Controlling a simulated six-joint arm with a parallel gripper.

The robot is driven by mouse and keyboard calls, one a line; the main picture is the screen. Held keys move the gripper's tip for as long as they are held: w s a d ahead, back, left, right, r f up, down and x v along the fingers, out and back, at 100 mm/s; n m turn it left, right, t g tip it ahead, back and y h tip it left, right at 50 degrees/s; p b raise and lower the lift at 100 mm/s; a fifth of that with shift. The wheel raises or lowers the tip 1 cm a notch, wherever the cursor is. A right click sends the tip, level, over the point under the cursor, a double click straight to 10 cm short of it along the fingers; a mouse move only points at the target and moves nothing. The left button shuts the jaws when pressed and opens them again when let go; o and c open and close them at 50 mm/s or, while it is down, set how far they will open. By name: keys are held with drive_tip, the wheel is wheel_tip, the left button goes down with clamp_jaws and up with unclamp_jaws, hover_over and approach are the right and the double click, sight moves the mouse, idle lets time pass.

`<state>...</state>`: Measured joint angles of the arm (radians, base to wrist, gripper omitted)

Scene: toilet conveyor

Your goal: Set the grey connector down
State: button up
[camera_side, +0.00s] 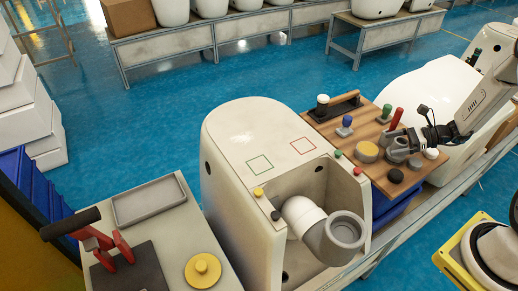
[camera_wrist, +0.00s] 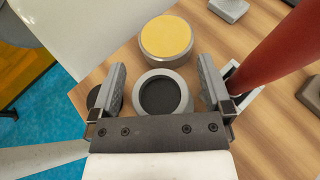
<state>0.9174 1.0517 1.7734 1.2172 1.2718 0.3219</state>
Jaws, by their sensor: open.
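The grey connector (camera_side: 396,155) is a short grey ring with a dark centre. It sits on the wooden board (camera_side: 349,128) at the right in the side view. In the wrist view the grey connector (camera_wrist: 181,91) stands between the two fingers of my gripper (camera_wrist: 163,84), with a gap on each side. My gripper is open and holds nothing. In the side view my gripper (camera_side: 410,139) is low over the board, partly hiding the connector.
A yellow-topped grey disc (camera_wrist: 166,36) lies close beyond the connector. A red handle (camera_wrist: 285,48) rises close at the right in the wrist view. Several stamps and knobs share the board. A white toilet body (camera_side: 240,125) with a white pipe and grey collar (camera_side: 345,231) stands left.

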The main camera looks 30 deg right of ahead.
idle(0.3)
clamp_jaws()
drive_tip(key=shift+r, duration=0.15)
drive_tip(key=shift+r, duration=4.9)
